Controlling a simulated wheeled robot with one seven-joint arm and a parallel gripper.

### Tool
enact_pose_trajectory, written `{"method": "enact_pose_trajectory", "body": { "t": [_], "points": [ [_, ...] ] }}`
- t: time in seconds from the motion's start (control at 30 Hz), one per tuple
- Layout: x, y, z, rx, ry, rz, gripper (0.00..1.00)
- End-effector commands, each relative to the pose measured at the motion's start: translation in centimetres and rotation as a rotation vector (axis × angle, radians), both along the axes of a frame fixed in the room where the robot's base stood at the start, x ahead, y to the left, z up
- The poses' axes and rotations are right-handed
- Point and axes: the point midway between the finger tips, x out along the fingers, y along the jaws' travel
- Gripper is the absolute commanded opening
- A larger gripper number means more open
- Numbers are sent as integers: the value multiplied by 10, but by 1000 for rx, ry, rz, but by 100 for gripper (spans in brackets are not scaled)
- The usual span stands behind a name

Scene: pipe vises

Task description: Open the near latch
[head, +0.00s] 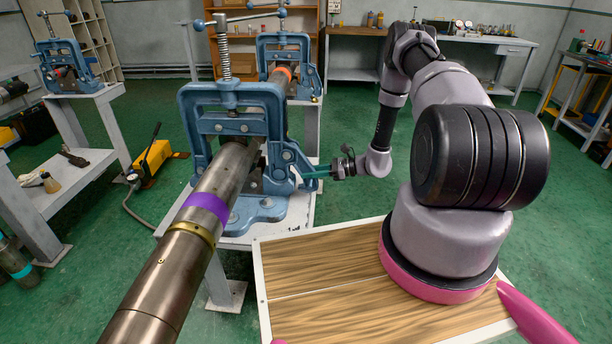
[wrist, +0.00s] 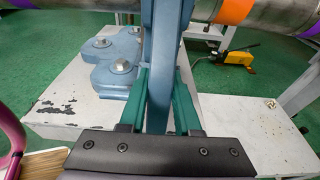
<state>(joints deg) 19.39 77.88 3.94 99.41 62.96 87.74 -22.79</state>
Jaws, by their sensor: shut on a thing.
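The near vise (head: 232,95) is blue and stands on a grey table, with a thick steel pipe (head: 190,235) through it. Its latch (head: 288,158) is a blue part on the right side of the vise frame, and the frame stands upright. My gripper (head: 307,172) reaches it from the right, with teal fingers at the latch. In the wrist view the blue latch bar (wrist: 160,75) stands between the two teal fingers of my gripper (wrist: 159,88), which are shut on it. The bar's lower end is hidden behind the gripper body.
A far blue vise (head: 285,45) stands behind, holding the same pipe line near an orange band (wrist: 234,10). Another vise (head: 65,65) is on a bench at left. A yellow pump (head: 153,157) lies on the green floor. The grey vise table (wrist: 70,95) is mostly bare here.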

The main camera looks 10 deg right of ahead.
Motion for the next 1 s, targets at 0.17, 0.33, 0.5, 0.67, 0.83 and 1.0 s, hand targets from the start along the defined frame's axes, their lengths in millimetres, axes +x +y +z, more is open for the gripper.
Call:
{"method": "enact_pose_trajectory", "body": {
  "t": [0.17,0.33,0.5,0.67,0.83,1.0],
  "points": [
    [-2,-10,14,-132,38,-1,0],
    [-4,-17,23,-241,74,-1,0],
    [-6,-22,30,-323,100,-2,0],
    [-7,-24,35,-367,117,-3,0],
    [-7,-26,36,-389,125,-3,0],
    [-7,-26,36,-390,125,-3,0]
  ]
}}
